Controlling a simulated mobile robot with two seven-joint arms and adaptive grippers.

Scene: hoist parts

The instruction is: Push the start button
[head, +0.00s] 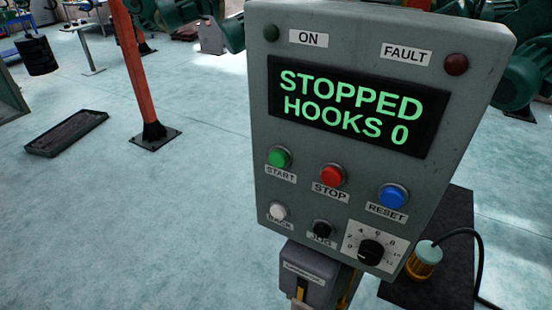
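The green start button (279,158) sits at the left of the upper button row on a grey control panel (262,110), above a label reading START. The red stop button (332,175) and the blue reset button (393,195) are to its right. The display (358,107) reads STOPPED, HOOKS 0 in green letters. The lamps by the ON label (309,38) and the FAULT label (406,54) look dark. Neither of my grippers shows in the head view, and nothing covers the start button.
Below are a white button (278,211), a black button (322,229) and a dial (371,251). An orange post (135,70) and a dark tray (67,133) are at the left. A cable (478,262) hangs at the right. The floor left of the panel is mostly clear.

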